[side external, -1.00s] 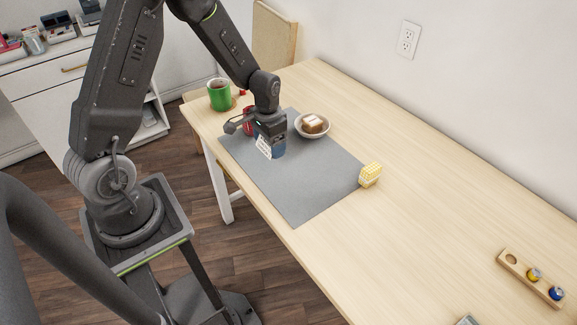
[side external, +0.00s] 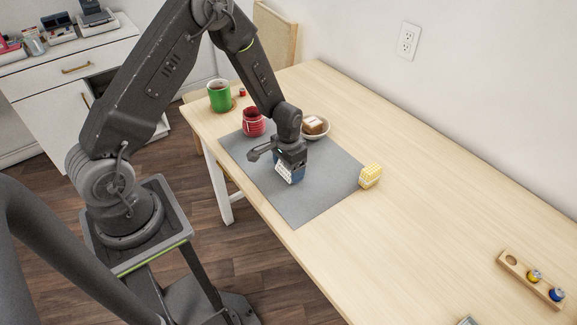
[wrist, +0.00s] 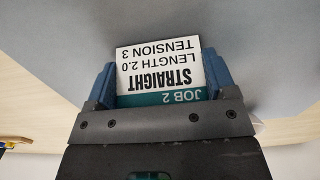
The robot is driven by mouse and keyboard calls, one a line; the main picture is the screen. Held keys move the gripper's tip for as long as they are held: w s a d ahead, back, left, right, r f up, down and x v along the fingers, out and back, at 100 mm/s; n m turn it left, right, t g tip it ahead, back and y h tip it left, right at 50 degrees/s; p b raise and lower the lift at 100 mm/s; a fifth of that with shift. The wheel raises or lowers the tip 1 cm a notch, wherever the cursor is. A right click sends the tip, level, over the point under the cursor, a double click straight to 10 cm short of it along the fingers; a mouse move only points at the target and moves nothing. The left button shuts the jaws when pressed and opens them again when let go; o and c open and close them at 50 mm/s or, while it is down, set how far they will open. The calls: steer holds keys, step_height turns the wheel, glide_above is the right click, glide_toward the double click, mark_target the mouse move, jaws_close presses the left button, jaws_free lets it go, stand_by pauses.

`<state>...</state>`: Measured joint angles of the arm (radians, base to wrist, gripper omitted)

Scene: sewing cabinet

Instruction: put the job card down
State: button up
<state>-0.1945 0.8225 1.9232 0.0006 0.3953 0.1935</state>
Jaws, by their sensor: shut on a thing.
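The job card (wrist: 160,68) is white with a teal band and reads "JOB 2", "STRAIGHT", "LENGTH 2.0" and "TENSION 3", upside down in the wrist view. My gripper (wrist: 160,80) is shut on it, with a blue finger at each side edge. In the side external view my gripper (side external: 288,176) is over the middle of the grey mat (side external: 305,205), and the card (side external: 284,174) shows tilted between the fingers. I cannot tell whether the card's lower edge touches the mat.
A red jar (side external: 253,123) and a bowl (side external: 322,134) holding a brown-and-white block stand by the mat's far edge. A green mug (side external: 219,96) is at the far left. A yellow checked block (side external: 370,176) sits at the mat's right corner. The mat's near part is clear.

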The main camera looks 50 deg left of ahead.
steer(key=shift+f, duration=0.15)
steer(key=o, duration=0.8)
step_height(320, 180, up, 12)
steer(key=shift+r, duration=0.1)
step_height(320, 180, up, 7)
steer(key=t, duration=0.1)
glide_above(287, 176)
steer(key=s+d+r+t, duration=0.1)
steer(key=s+d+r, duration=0.1)
steer(key=s+r, duration=0.2)
steer(key=s+d+r+t, duration=0.2)
steer(key=s+r, duration=0.3)
steer(key=s, duration=0.3)
steer(key=s+d+r+t, duration=0.1)
steer(key=s+d+r, duration=0.1)
steer(key=s+r, duration=0.3)
steer(key=shift+s+d+r+t, duration=0.1)
steer(key=shift+s+t, duration=0.2)
steer(key=shift+s, duration=0.4)
